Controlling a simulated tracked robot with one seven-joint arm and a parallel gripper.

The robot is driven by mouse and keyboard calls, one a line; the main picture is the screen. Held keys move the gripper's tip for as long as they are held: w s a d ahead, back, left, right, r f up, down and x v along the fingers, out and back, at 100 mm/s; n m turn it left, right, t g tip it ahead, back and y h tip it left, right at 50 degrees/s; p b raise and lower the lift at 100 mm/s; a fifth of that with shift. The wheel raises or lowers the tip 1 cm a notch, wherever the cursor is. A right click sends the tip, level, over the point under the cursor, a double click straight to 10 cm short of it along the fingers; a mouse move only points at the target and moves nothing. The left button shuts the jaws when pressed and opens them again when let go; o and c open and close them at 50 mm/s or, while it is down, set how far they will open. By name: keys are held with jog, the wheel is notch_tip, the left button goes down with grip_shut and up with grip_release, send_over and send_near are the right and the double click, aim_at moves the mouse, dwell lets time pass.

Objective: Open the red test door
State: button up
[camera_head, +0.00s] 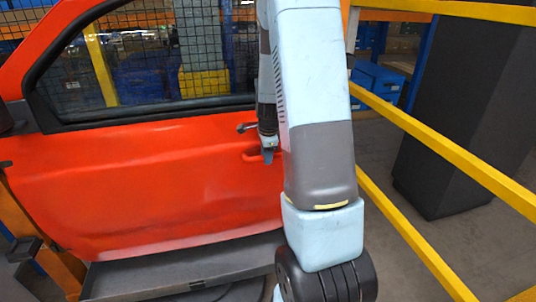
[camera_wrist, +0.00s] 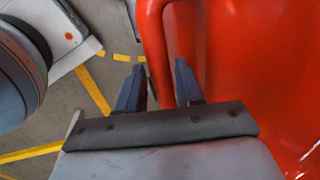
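The red door (camera_head: 150,180) stands upright with its window in the head view and looks closed. Its red handle (camera_head: 250,153) is on the right side, partly hidden by my gripper (camera_head: 268,156).
A grey ledge (camera_head: 190,268) runs below the door. Yellow rails (camera_head: 430,145) and a dark block (camera_head: 465,110) stand on the right. Blue bins (camera_head: 375,80) are behind. Grey floor with yellow lines (camera_wrist: 92,92) shows left of the handle.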

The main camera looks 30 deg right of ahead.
jog(key=shift+c, duration=0.2)
grip_shut()
dwell(0.4)
